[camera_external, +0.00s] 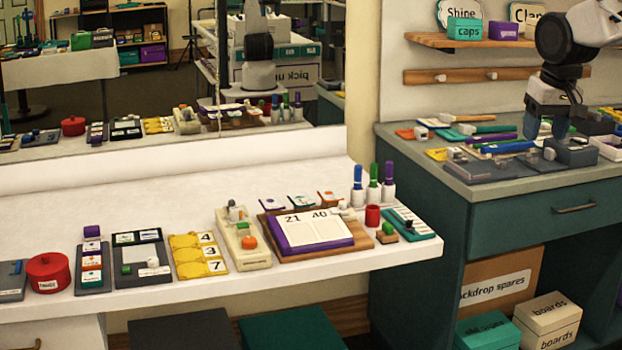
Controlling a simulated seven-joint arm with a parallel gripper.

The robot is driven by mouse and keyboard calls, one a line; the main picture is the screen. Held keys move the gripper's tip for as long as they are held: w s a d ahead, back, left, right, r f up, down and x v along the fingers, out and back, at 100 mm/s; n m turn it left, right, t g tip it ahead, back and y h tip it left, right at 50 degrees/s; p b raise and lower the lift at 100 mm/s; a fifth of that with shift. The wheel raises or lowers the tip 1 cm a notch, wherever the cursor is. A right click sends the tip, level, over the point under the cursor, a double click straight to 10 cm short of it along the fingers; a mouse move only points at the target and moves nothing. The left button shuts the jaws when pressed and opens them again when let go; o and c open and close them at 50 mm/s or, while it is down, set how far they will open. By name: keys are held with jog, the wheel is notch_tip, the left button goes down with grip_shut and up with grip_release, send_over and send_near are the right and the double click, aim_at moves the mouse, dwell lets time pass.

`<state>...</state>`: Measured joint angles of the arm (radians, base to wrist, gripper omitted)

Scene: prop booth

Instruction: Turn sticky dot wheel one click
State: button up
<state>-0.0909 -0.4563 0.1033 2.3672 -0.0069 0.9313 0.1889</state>
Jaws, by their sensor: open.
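I cannot tell for sure which item is the sticky dot wheel. A beige device (252,262) with an orange round knob (249,242) and a small green part stands on the white table. A red round drum (48,272) with a small knob on top and an unreadable label is at the table's left. My gripper (546,131) points down over the teal counter at the right, open and seemingly empty. Just below and right of it is a dark grey box (575,155) with a white knob on its side; contact cannot be told.
The white table (120,205) holds yellow number cards (198,255), a purple-edged flip board (310,229) and upright markers (373,185). The teal counter (450,185) is crowded with flat tools and grey trays. A mirror behind reflects the table. The table's back strip is clear.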

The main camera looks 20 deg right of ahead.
jog(key=w+a+m, duration=0.1)
jog(key=w+a, duration=0.8)
jog(key=w, duration=0.5)
jog(key=m+g, duration=0.2)
jog(key=m, duration=0.1)
send_over(249, 239)
notch_tip(249, 239, down, 24)
jog(key=shift+d+r, duration=0.15)
jog(key=shift+f, duration=0.2)
jog(key=shift+f, duration=3.75)
